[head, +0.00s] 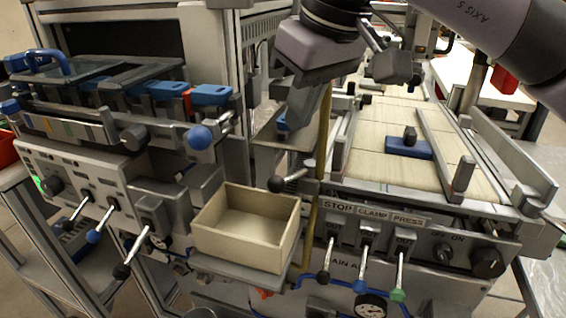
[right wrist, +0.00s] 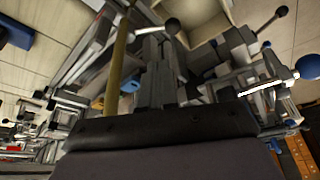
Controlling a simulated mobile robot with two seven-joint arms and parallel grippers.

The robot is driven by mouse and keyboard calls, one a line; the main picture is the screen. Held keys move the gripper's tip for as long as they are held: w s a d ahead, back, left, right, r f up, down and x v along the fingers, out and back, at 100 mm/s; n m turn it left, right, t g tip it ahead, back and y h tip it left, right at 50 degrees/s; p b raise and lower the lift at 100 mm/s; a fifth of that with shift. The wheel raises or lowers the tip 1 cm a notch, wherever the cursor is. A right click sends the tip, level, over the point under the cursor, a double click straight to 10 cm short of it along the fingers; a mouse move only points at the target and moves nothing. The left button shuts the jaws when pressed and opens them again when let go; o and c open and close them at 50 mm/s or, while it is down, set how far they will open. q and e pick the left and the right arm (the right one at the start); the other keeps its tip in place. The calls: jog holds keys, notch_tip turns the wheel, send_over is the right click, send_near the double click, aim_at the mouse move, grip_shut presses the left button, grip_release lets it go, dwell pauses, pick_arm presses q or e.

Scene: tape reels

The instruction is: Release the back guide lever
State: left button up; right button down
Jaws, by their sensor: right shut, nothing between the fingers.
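My right gripper (head: 308,105) hangs down from my arm at the top centre of the head view. Its fingers (right wrist: 157,75) are shut and empty in the right wrist view. A short lever with a black ball knob (head: 276,184) sticks out to the left behind the cardboard box, below my fingers and apart from them. Its knob (right wrist: 172,26) also shows in the right wrist view. A blue ball knob (head: 200,137) sits on the left machine, and also shows in the right wrist view (right wrist: 308,66). No label marks which lever is the back guide lever. My left gripper is not in view.
A yellow pole (head: 323,130) stands close to my right gripper. An open, empty box (head: 245,240) sits in front. Panel levers (head: 361,262) stand under the STOP, CLAMP and PRESS labels. A pale bed (head: 385,130) with a blue block (head: 409,149) lies right.

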aim_at(290, 177)
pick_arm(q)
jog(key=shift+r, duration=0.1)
pick_arm(e)
jog(key=x, duration=1)
